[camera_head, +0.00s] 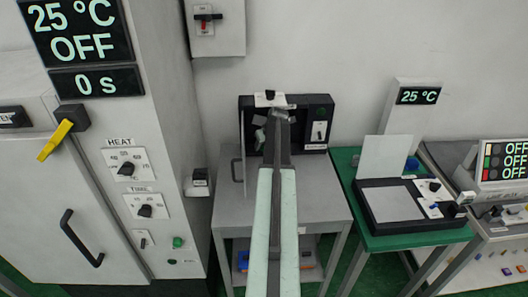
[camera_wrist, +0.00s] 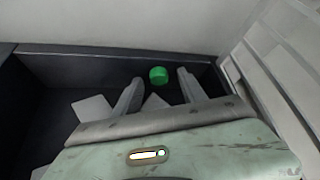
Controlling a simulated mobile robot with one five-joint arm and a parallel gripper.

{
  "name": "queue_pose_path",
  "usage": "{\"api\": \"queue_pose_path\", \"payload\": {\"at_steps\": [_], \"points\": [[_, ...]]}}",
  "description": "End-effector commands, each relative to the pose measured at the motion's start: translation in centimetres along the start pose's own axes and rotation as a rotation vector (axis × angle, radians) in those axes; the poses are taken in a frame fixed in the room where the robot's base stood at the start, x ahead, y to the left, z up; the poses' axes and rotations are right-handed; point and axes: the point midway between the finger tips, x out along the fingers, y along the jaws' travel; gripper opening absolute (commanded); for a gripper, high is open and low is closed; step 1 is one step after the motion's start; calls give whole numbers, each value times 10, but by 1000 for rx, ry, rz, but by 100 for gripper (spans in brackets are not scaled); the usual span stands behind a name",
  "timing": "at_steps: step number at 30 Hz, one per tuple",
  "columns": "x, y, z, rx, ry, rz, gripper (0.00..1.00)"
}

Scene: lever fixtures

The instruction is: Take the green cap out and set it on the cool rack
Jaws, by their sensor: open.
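The green cap (camera_wrist: 158,75) shows in the wrist view, near the back wall inside a dark box (camera_wrist: 75,68). My gripper (camera_wrist: 157,82) is open and empty, its two fingers reaching towards the cap, one on each side in the picture. I cannot tell how far the fingertips are from the cap. In the head view my arm reaches into the open black box (camera_head: 318,107) on a grey table, and it hides the cap and much of the box's inside. I cannot make out which thing is the cool rack.
Pale flat pieces (camera_wrist: 92,108) lie in the box. A pale slatted panel (camera_wrist: 290,45) stands at the right in the wrist view. A tall cabinet (camera_head: 180,120) with a yellow lever (camera_head: 62,132) is at the left. A green table (camera_head: 410,240) with a flat-plated device (camera_head: 393,203) is at the right.

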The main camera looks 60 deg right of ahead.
Motion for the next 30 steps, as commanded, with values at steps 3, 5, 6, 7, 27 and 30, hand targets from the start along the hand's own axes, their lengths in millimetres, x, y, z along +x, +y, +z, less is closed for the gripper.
{"api": "queue_pose_path", "payload": {"at_steps": [3, 5, 6, 7, 27, 30], "points": [[-1, 0, 0, 0, 0, 0, 29], [-1, 0, 0, 0, 0, 0, 13], [-1, 0, 0, 0, 0, 0, 2], [-1, 1, 0, 0, 0, 0, 0], [-36, 2, -19, 2, 0, 1, 0], [-43, 3, -3, 3, -1, 2, 0]]}}
